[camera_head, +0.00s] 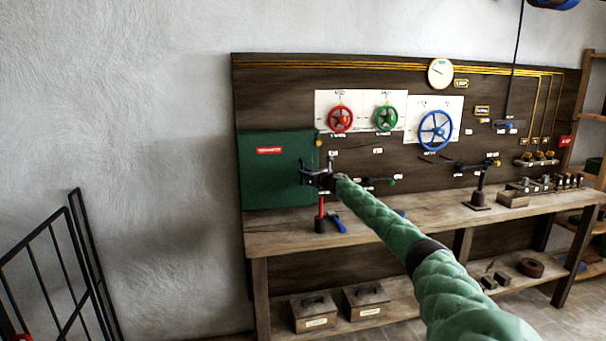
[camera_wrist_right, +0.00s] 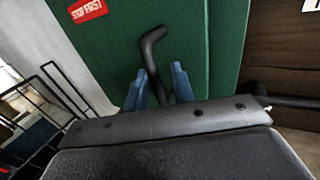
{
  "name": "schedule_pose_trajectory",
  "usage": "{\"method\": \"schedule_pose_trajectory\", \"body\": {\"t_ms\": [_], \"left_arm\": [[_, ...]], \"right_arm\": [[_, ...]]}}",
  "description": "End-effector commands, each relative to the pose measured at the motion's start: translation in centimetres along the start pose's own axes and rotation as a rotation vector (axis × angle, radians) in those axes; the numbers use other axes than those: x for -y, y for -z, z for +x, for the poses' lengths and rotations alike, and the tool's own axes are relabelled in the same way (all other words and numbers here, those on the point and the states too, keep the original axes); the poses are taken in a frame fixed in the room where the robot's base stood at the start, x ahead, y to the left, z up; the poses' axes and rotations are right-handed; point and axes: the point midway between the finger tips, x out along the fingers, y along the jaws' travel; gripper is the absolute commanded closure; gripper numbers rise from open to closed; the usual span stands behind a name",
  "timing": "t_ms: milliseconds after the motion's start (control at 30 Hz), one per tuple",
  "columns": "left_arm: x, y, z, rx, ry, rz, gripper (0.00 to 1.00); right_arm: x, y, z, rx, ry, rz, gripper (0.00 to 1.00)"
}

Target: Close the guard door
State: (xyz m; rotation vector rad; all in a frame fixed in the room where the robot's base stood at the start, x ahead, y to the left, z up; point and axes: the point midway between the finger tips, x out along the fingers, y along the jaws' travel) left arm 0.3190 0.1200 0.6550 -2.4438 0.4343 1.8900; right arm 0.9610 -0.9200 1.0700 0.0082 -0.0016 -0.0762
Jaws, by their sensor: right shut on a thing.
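The guard door is the green panel (camera_head: 272,185) with a red label at the left end of the wall board. Its green face also shows in the right wrist view (camera_wrist_right: 110,50), with a label reading "STOP FIRST". A bent black handle (camera_wrist_right: 152,50) stands on it. My right gripper (camera_head: 306,178) is at the door's right side in the head view. In the right wrist view its blue fingers (camera_wrist_right: 158,88) are shut on the handle, one on each side. The gripper hides part of the handle. I cannot tell how far the door stands open. My left gripper is not in view.
A wooden workbench (camera_head: 420,218) runs below the board. A red-handled tool (camera_head: 320,215) stands under my right gripper. Red (camera_head: 340,118), green (camera_head: 386,118) and blue (camera_head: 435,130) handwheels are on the board. A black railing (camera_head: 62,265) stands at the left.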

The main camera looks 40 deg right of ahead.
Motion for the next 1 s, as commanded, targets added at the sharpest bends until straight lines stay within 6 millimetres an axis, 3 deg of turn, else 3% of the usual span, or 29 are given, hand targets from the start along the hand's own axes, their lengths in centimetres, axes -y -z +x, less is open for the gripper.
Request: {"method": "schedule_pose_trajectory", "body": {"t_ms": [200,400,1000], "left_arm": [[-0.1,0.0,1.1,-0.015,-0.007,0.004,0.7],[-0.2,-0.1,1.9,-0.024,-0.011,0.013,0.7],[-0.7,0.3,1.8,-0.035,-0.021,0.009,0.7]], "right_arm": [[0.6,-0.1,-2.5,0.0,0.009,-0.005,0.83],[0.4,-0.2,-3.8,0.002,0.006,-0.004,0.83],[0.2,-0.3,-4.2,0.003,0.005,-0.001,0.83]]}}
